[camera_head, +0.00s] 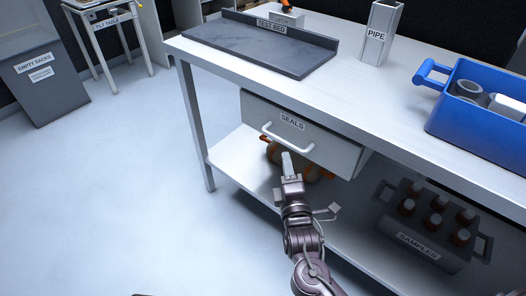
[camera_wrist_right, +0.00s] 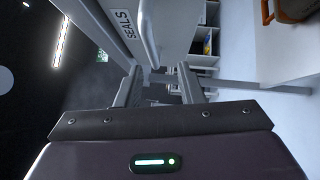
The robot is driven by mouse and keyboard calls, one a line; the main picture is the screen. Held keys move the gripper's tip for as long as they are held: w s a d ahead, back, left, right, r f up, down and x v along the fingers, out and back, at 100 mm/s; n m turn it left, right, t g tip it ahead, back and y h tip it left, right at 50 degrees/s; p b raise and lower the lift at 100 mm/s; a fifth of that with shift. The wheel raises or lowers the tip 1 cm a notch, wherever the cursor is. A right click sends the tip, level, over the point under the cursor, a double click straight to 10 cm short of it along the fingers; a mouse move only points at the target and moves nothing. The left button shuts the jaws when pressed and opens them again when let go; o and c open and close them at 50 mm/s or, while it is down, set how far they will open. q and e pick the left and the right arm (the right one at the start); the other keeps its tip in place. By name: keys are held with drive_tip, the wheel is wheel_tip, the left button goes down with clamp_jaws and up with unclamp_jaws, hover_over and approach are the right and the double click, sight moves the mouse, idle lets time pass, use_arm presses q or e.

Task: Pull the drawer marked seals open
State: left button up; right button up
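The drawer marked SEALS (camera_head: 335,145) hangs under the workbench top and looks closed. Its pale bar handle (camera_head: 287,138) crosses the front below the label. The label side of the drawer also shows turned on its side in the right wrist view (camera_wrist_right: 168,22). My right gripper (camera_head: 288,160) is just below the handle in the head view. In the right wrist view its two fingers (camera_wrist_right: 158,88) stand apart, with the handle (camera_wrist_right: 148,38) beyond their tips. I see nothing held; whether a finger touches the handle I cannot tell. My left gripper is not in view.
A grey tray marked TEST BED (camera_head: 250,45), a PIPE holder (camera_head: 380,35) and a blue tote (camera_head: 470,125) stand on the workbench. A SAMPLES crate (camera_head: 425,245) and orange-brown items (camera_head: 320,172) are on the lower shelf. The floor (camera_head: 100,190) at left is clear.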

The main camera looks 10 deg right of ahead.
sight(283, 141)
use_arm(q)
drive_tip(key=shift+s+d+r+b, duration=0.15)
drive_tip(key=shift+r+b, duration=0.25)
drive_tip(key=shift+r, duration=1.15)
use_arm(e)
drive_tip(key=shift+w+d+r, duration=0.15)
drive_tip(key=shift+w+r, duration=0.15)
drive_tip(key=shift+w, duration=1)
drive_tip(key=shift+w+d+r, duration=0.15)
drive_tip(key=shift+w+r, duration=0.2)
drive_tip(key=shift+w, duration=0.9)
drive_tip(key=shift+w+d+r, duration=0.15)
drive_tip(key=shift+w+r, duration=0.15)
drive_tip(key=shift+w, duration=1)
clamp_jaws()
